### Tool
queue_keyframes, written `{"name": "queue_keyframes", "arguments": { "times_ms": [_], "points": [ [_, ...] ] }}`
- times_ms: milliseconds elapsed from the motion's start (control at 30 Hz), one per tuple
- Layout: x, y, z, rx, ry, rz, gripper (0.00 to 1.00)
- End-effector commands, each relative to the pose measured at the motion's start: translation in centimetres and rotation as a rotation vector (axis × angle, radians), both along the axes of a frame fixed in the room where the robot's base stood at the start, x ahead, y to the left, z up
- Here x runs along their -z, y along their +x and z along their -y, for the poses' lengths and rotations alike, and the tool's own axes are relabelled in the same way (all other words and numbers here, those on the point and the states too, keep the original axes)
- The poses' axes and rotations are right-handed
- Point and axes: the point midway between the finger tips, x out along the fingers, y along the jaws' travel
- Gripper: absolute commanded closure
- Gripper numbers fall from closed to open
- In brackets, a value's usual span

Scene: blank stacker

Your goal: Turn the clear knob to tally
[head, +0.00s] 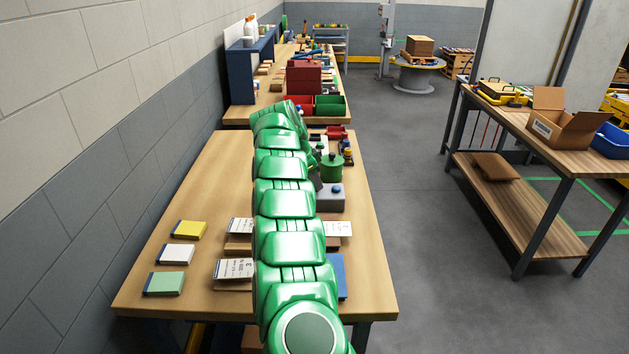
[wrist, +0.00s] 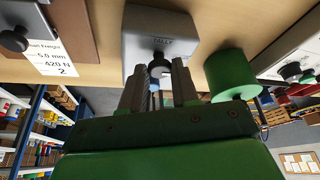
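In the wrist view a light grey box (wrist: 160,25) carries a small, hard-to-read label and a dark round knob (wrist: 158,66). My gripper (wrist: 160,78) has its two grey fingers apart, one on each side of the knob. I cannot make out whether the fingers touch it. In the head view a grey box with a blue knob (head: 336,189) sits on the near workbench, right of my green arm. My arm covers the middle of the bench, and the gripper's fingers are not clear there.
A green cylinder (wrist: 230,75) stands close beside the grey box. Printed cards (wrist: 55,50) on brown boards lie nearby. Yellow (head: 188,230), white (head: 176,255) and green (head: 165,284) blocks lie on the left of the workbench (head: 215,190), with bare wood around them.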

Motion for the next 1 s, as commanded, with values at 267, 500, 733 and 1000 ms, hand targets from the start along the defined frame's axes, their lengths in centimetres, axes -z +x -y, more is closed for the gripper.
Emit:
{"name": "queue_keyframes", "arguments": {
  "times_ms": [267,500,733,1000],
  "points": [
    [-0.03,0.00,-0.01,-0.005,0.000,0.000,1.00],
    [0.11,-0.17,0.01,-0.046,0.002,-0.006,1.00],
    [0.07,-0.25,0.07,-0.126,0.004,-0.006,1.00],
    [0.03,-0.32,0.16,-0.245,0.003,-0.005,1.00]
  ]
}}
